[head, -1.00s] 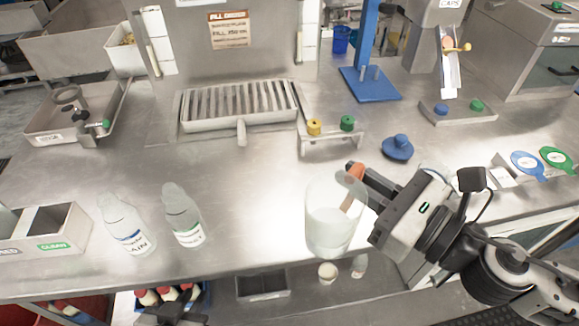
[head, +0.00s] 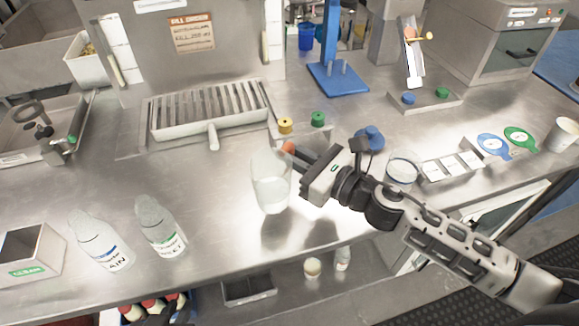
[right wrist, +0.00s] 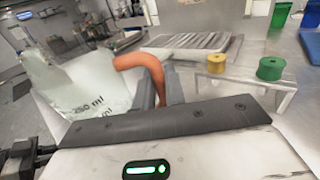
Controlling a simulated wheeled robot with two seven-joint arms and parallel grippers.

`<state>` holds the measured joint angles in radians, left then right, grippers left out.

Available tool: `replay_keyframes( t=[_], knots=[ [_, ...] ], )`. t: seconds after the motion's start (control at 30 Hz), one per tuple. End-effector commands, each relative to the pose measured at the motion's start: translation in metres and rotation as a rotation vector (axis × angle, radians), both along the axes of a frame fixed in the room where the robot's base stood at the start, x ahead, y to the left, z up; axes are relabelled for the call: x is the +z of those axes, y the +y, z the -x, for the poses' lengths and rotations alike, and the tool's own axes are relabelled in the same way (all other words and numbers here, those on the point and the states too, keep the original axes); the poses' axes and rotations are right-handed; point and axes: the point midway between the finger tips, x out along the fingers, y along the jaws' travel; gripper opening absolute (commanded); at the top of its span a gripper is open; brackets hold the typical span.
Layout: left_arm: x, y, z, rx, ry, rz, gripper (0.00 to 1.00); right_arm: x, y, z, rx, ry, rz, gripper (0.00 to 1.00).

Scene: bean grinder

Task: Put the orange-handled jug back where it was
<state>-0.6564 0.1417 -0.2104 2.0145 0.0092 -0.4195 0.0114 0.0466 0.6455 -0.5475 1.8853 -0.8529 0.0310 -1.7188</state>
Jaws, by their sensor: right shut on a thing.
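The clear jug (head: 271,185) with an orange handle (head: 289,148) is held upright, a little above the metal counter, with shadows below it. In the right wrist view the jug (right wrist: 85,88) shows "250 ml" print and the curved orange handle (right wrist: 140,62) lies between the fingers. My right gripper (head: 297,156) is shut on this handle, to the right of the jug.
A slatted drip tray (head: 210,112) lies behind the jug. A small stand with a yellow knob (head: 285,125) and a green knob (head: 318,119) is close behind. Two labelled bottles (head: 160,227) stand left. A glass dish (head: 402,172) sits right. The counter between bottles and jug is clear.

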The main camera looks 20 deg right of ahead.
Motion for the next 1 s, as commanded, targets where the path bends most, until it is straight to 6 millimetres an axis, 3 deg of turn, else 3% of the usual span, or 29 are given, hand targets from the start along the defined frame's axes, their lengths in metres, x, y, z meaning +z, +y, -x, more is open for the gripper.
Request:
replay_keyframes(
  t=[0.23,0.43,0.87,0.9,0.97,1.0],
  knots=[
    [0.000,-0.002,-0.002,-0.002,-0.009,0.006,0.19,-0.017,0.002,-0.015,-0.001,-0.001,-0.003,0.00],
    [-0.001,-0.003,-0.003,-0.005,-0.012,0.007,0.19,-0.044,0.002,-0.014,-0.002,0.002,-0.005,0.00],
    [-0.009,-0.003,0.003,-0.009,0.003,0.005,0.19,-0.051,0.002,-0.014,0.000,-0.001,-0.001,0.00],
    [-0.007,-0.003,0.003,-0.009,0.002,0.005,0.19,-0.050,0.002,-0.014,0.000,-0.001,0.001,0.20],
    [-0.006,-0.003,0.003,-0.009,0.002,0.005,0.19,-0.050,0.002,-0.014,0.000,-0.001,0.001,0.34],
    [-0.006,-0.003,0.003,-0.009,0.002,0.005,0.19,-0.050,0.002,-0.014,0.000,-0.001,0.001,0.34]
  ],
)
